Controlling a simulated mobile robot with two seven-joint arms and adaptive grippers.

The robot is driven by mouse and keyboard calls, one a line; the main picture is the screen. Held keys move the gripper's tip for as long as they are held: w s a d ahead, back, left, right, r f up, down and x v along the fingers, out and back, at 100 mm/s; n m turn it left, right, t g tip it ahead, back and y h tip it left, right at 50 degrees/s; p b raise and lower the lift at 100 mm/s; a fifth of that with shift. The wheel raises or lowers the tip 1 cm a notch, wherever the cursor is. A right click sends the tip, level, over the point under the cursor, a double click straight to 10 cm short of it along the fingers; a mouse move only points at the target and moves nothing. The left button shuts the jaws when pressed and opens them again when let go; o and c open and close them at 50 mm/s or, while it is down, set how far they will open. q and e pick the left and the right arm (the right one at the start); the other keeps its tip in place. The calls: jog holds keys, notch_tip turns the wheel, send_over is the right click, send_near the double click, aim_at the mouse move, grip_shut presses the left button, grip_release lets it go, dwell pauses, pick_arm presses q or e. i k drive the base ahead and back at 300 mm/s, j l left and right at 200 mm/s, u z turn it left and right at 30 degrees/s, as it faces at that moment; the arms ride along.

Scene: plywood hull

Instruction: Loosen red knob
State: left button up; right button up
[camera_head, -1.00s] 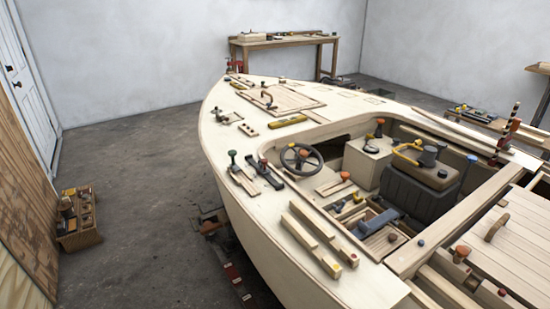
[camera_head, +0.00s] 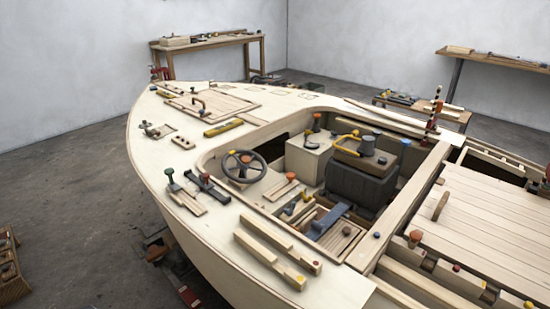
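Several red or orange knobs show on the plywood boat, and I cannot tell which one the task means. A small red knob (camera_head: 456,267) sits on the slats at the lower right. A larger orange-red knob (camera_head: 415,238) stands on a wooden post just left of the planked deck. Another orange-red knob (camera_head: 291,177) is inside the cockpit, right of the steering wheel. An orange knob (camera_head: 317,117) stands at the cockpit's far side. Neither of my grippers is in view.
The plywood hull (camera_head: 160,170) fills the middle and right. A steering wheel (camera_head: 244,166), dark seat (camera_head: 358,190) and loose wooden bars (camera_head: 270,255) crowd the cockpit area. A workbench (camera_head: 210,42) stands at the back. Grey floor (camera_head: 80,190) is open at left.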

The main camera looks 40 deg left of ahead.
aim_at(206, 176)
jog(key=j+z, duration=0.2)
jog(key=j, duration=0.2)
jog(key=k+j+z, duration=0.2)
jog(key=j, duration=0.25)
jog(key=j+z, duration=0.2)
jog(key=j, duration=0.2)
jog(key=j+z, duration=0.25)
jog(key=j, duration=0.15)
jog(key=k+j+z, duration=0.2)
jog(key=j, duration=0.15)
jog(key=k+j+z, duration=0.2)
jog(key=j, duration=0.15)
